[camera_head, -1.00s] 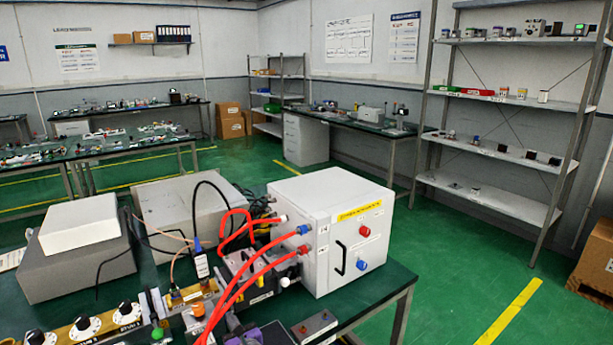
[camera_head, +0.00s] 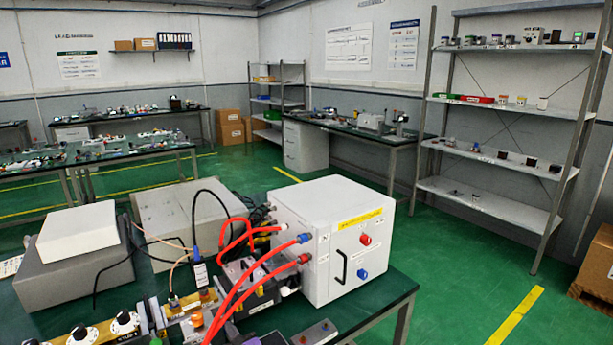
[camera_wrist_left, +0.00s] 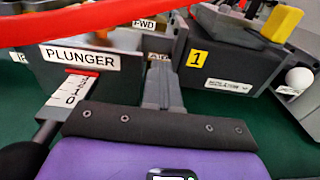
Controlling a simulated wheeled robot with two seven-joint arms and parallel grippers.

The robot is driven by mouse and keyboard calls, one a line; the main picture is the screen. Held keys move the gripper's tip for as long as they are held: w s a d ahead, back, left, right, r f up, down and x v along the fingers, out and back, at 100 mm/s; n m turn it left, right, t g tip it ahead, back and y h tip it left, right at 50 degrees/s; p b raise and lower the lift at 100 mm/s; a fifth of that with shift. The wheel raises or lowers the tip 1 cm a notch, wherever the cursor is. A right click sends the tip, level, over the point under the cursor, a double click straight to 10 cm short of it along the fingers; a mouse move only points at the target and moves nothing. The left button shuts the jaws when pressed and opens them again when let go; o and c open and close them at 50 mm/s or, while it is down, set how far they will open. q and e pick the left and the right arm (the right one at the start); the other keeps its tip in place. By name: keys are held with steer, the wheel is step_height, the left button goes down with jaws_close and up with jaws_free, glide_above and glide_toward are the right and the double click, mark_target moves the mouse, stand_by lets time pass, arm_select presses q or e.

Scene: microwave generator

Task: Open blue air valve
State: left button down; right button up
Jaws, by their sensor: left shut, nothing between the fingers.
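A blue knob (camera_head: 361,274) sits low on the front of a white box (camera_head: 320,270) in the head view, to the right of a black handle. A red knob (camera_head: 365,239) is above it. On the box's left side, a blue fitting (camera_head: 303,238) and a red fitting (camera_head: 304,259) each join a red hose. My left gripper, purple-bodied, barely shows at the bottom edge of the head view. In the left wrist view its grey fingers (camera_wrist_left: 163,88) are shut and empty, in front of grey blocks, one labelled PLUNGER. The blue knob is not in the wrist view. My right gripper is not in view.
Red hoses (camera_head: 250,280) arch in front of the white box, and one crosses the top of the left wrist view (camera_wrist_left: 90,22). Grey cases (camera_head: 75,270) and a panel with dials (camera_head: 123,322) crowd the table's left. The green tabletop (camera_head: 385,300) is bare right of the box.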

arm_select(q)
steer(key=shift+r, duration=0.45)
steer(key=shift+v, duration=2.45)
steer(key=shift+d+f+p, duration=0.1)
steer(key=shift+f+p, duration=0.1)
steer(key=shift+p, duration=0.1)
